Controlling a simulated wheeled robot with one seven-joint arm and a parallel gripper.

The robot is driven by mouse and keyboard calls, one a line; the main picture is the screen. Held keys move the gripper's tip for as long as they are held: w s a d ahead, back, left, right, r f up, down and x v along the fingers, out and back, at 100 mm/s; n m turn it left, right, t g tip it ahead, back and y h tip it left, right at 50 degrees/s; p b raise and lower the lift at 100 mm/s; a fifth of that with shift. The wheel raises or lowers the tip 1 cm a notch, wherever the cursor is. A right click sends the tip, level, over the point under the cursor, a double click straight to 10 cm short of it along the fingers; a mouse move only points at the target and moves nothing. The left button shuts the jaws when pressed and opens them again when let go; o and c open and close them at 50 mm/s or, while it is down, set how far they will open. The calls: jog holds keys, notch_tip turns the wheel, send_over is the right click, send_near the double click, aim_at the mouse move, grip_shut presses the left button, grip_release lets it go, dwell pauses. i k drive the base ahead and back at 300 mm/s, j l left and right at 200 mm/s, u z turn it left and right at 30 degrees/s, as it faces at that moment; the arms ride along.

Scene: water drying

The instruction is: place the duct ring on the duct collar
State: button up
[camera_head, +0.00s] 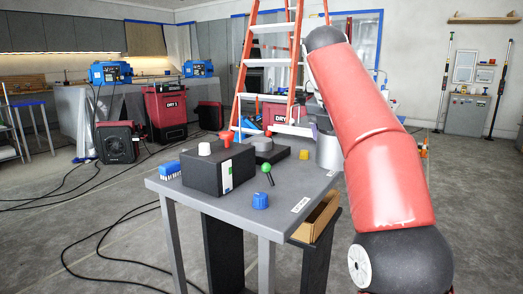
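A grey round piece (262,142) stands on a flat black base (278,156) at the back of the grey table; it may be the duct collar. A light grey cylindrical piece (327,153) shows at the table's right side, partly covered by my red arm. It may be the duct ring, but I cannot tell, nor whether it is held. My arm crosses the right of the view. My gripper cannot be made out; the arm may hide it.
The table (222,204) also carries a black box (200,174) with white and red knobs, a blue knob (260,201), a green-tipped piece (267,168), a yellow block (304,154) and a blue-white block (170,170). An orange ladder (242,70) stands behind. Cables cross the floor at left.

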aim_at(262, 148)
jog(key=i+l+u, duration=0.15)
jog(key=l, duration=0.2)
jog(key=i+l+u, duration=0.2)
jog(key=l, duration=0.15)
jog(key=i+l+u, duration=0.15)
jog(key=l, duration=0.2)
jog(key=i+l+u, duration=0.15)
jog(key=l, duration=0.25)
jog(key=i+l+u, duration=0.15)
jog(key=l, duration=0.25)
jog(key=k, duration=0.05)
